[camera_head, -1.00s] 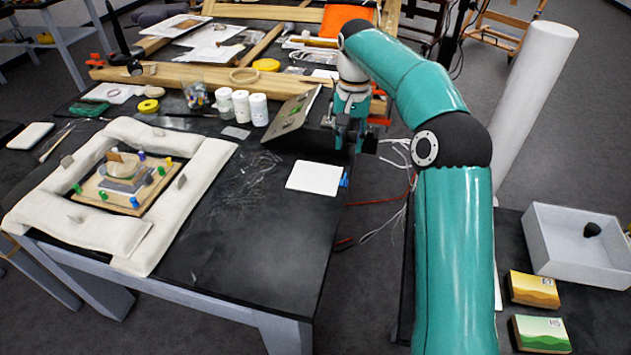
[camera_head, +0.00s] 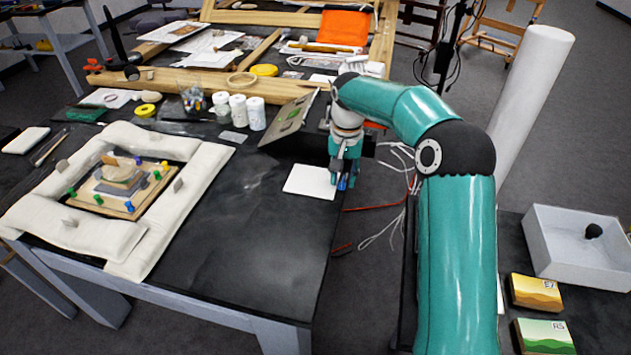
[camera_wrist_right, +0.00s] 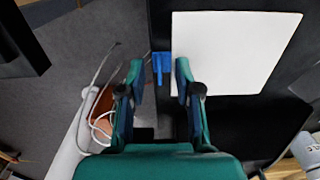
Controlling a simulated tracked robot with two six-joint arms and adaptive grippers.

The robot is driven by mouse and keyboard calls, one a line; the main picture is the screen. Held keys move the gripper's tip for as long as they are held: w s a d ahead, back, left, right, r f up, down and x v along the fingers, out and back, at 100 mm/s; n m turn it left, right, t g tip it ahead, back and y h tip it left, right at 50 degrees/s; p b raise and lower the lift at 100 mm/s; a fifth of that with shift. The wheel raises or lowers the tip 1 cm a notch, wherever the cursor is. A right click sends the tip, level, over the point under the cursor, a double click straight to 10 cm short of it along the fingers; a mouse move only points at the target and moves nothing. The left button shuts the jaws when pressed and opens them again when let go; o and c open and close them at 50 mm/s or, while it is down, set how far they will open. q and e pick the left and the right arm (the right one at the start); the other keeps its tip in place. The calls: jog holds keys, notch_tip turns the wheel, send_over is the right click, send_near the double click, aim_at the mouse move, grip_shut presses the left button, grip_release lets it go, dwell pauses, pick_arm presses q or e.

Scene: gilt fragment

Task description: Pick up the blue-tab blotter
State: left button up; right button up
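The blotter is a flat white square (camera_head: 308,181) lying on the dark table near its right edge. Its blue tab (camera_wrist_right: 160,64) sticks out past the table edge in the right wrist view. My right gripper (camera_head: 342,183) is low at the tab side of the blotter, pointing down. In the wrist view my right gripper (camera_wrist_right: 159,82) is open, with one finger on each side of the tab and a gap visible beside it. In the head view the gripper mostly hides the tab. My left gripper is not in view.
A tilted panel (camera_head: 288,118) stands behind the blotter, close to my right arm. White jars (camera_head: 238,110) and a padded white frame (camera_head: 190,215) are to the left. Loose cables (camera_head: 385,228) hang right of the table. The table front is clear.

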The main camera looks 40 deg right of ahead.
grip_shut()
jog(key=shift+r, duration=0.15)
